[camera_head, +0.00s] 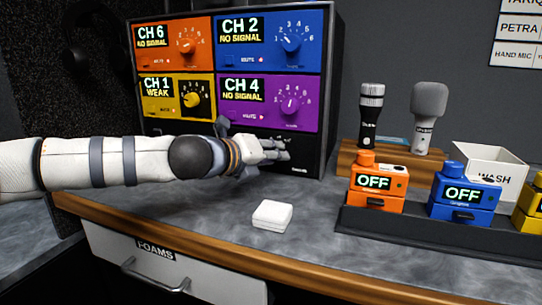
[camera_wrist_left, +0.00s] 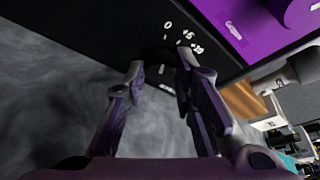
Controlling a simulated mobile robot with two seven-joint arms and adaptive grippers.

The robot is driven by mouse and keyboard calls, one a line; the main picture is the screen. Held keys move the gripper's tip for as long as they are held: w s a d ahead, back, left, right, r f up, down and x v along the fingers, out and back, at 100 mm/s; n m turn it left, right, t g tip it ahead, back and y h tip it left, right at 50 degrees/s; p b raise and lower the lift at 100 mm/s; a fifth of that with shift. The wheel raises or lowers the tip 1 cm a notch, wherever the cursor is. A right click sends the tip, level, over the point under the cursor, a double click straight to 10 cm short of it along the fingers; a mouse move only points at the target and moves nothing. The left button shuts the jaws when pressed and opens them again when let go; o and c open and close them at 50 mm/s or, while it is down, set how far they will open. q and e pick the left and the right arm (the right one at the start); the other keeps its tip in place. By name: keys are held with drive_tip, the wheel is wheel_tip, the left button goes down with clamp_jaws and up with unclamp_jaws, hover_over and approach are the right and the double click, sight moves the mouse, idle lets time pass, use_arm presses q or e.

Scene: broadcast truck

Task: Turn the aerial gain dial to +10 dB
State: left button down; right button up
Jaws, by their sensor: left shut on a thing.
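The aerial gain dial (camera_wrist_left: 160,62) is a small dark knob low on the black receiver rack (camera_head: 322,90). In the left wrist view it sits between my fingertips, partly hidden. Its white scale marks (camera_wrist_left: 182,36), 0, +5 and +10, show beside it. My left gripper (camera_head: 276,150) reaches in from the left and covers the dial in the head view. It is shut on the dial, as the left wrist view (camera_wrist_left: 157,78) also shows. I cannot tell which mark the dial points to. My right gripper is not in view.
The rack carries coloured channel modules, with CH 4 (camera_head: 269,104) just above my gripper. A small white case (camera_head: 272,214) lies on the grey counter in front. Orange (camera_head: 378,186) and blue (camera_head: 462,193) packs stand in a black tray at right. Microphones stand behind.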

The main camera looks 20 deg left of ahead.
use_arm(q)
drive_tip(key=shift+d+r+m+y+p, duration=0.1)
drive_tip(key=shift+r+m+y+p, duration=0.3)
drive_tip(key=shift+m+p, duration=0.45)
drive_tip(key=shift+d+r+m+y+p, duration=0.1)
drive_tip(key=shift+d+m+y+p, duration=0.05)
drive_tip(key=shift+m+y+p, duration=0.6)
drive_tip(key=m+y+p, duration=0.1)
drive_tip(key=m, duration=0.1)
drive_tip(key=shift+d+m+y+p, duration=0.1)
drive_tip(key=shift+m+y+p, duration=0.15)
drive_tip(key=shift+m+p, duration=0.1)
drive_tip(key=shift+f+m+y+p, duration=0.25)
drive_tip(key=shift+m+y+p, duration=0.3)
drive_tip(key=shift+m+y, duration=0.35)
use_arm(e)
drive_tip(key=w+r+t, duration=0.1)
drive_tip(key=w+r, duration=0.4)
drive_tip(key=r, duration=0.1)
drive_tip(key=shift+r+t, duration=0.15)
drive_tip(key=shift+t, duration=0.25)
use_arm(q)
drive_tip(key=shift+f+m, duration=0.1)
drive_tip(key=shift+m, duration=0.15)
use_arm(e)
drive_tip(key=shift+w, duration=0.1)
use_arm(q)
drive_tip(key=c, duration=1.3)
unclamp_jaws()
